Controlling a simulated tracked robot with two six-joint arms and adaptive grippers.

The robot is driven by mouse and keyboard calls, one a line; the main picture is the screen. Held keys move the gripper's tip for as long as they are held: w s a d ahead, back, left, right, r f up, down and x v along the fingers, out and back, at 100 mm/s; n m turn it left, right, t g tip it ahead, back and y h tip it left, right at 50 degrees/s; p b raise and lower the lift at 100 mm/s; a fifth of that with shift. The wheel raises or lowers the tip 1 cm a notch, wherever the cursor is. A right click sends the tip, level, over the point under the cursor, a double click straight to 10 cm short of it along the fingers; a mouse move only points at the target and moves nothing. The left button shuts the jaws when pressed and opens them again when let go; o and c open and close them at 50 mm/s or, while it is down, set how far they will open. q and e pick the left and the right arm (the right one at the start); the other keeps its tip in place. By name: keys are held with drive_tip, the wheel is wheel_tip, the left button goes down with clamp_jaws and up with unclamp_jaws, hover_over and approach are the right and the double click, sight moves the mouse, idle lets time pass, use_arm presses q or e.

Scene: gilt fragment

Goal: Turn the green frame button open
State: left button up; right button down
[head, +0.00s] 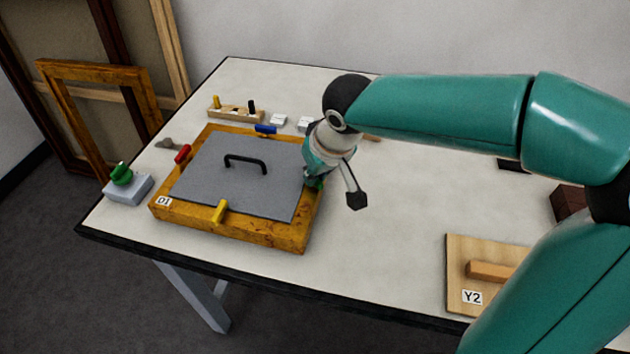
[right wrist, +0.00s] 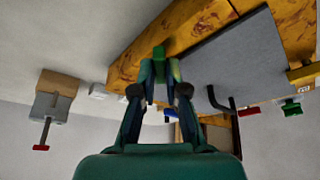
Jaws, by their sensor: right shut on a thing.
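The gilt frame (head: 275,232) labelled D1 lies flat on the table, with a grey backing board (head: 220,185) and its black handle inside. The green frame button (right wrist: 159,62) sits on the frame's right side; in the head view my gripper mostly hides it. My right gripper (right wrist: 160,85) is shut on the green button. Which way the button points is hard to tell. A yellow button (head: 220,211) on the near side crosses the board's edge. The red button (head: 183,154) and blue button (head: 265,129) lie along the left and far sides. My left gripper is out of view.
A grey block with a green knob (head: 122,175) stands left of the frame. A wooden rack (head: 236,113) with pegs and small white blocks (head: 279,120) stand behind it. A wooden board labelled Y2 (head: 460,255) lies at the right. The table between is clear.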

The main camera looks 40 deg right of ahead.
drive_tip(key=m+h+b, duration=0.1)
drive_tip(key=m, duration=0.1)
drive_tip(key=m+b, duration=0.2)
drive_tip(key=shift+a+f+m+g+h, duration=0.2)
drive_tip(key=shift+m+g+h, duration=0.1)
drive_tip(key=shift+g+h, duration=0.1)
drive_tip(key=shift+a+r+m+g+h+b, duration=0.1)
drive_tip(key=shift+m+g+h+b, duration=0.25)
drive_tip(key=shift+m, duration=0.65)
drive_tip(key=shift+m+g+h+b, duration=0.15)
drive_tip(key=shift+m+h+b, duration=0.2)
drive_tip(key=shift+m, duration=0.65)
drive_tip(key=c, duration=1.2)
unclamp_jaws()
drive_tip(key=shift+r, duration=0.15)
drive_tip(key=shift+a+r, duration=0.2)
drive_tip(key=shift+r, duration=0.3)
drive_tip(key=v, duration=1)
drive_tip(key=shift+s+r, duration=0.15)
drive_tip(key=shift+r, duration=0.15)
